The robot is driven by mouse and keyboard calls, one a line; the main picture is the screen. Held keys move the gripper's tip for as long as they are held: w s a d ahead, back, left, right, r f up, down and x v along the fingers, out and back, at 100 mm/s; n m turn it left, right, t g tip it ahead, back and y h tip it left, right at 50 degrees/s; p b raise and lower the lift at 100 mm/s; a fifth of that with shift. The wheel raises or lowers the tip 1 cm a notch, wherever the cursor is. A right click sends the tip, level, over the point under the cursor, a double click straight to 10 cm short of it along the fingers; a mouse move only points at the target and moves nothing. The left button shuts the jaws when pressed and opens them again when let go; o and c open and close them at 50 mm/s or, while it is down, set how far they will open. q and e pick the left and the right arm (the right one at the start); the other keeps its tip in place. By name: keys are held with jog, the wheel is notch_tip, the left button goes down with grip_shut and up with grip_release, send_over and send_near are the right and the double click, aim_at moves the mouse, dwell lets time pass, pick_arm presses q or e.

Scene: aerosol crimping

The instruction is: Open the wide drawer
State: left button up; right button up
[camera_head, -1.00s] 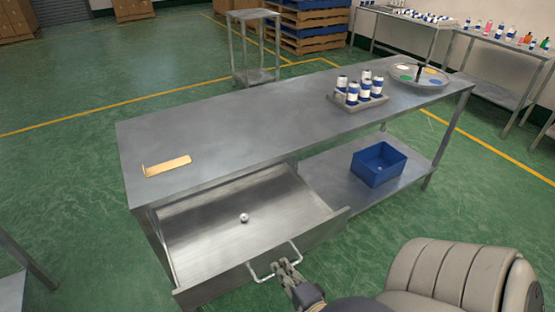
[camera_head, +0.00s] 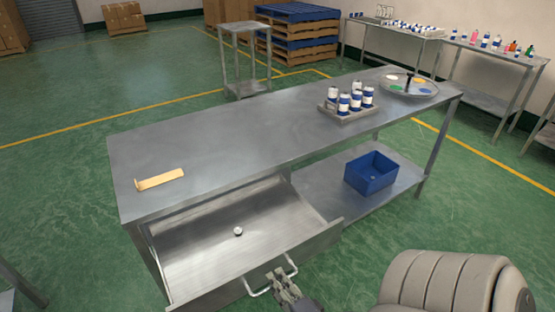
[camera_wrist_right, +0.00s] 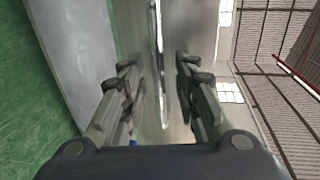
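The wide drawer (camera_head: 205,262) under the metal table is pulled well out, with its inside showing. Its front carries a bar handle (camera_head: 256,291). A small round silvery piece (camera_head: 238,231) lies on the drawer floor. My right gripper (camera_head: 278,276) is at the handle, by its right end. In the right wrist view its two fingers (camera_wrist_right: 160,88) stand apart, with the bright handle bar (camera_wrist_right: 158,35) lined up between them; they do not look closed on it. My left gripper is not in view.
The tabletop (camera_head: 230,145) holds a gold angled plate (camera_head: 160,180), a rack of white and blue cans (camera_head: 350,103) and a round tray (camera_head: 408,92). A blue bin (camera_head: 371,173) sits on the lower shelf. Green floor lies free around the table.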

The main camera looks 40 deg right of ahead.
jog(key=v, duration=1.1)
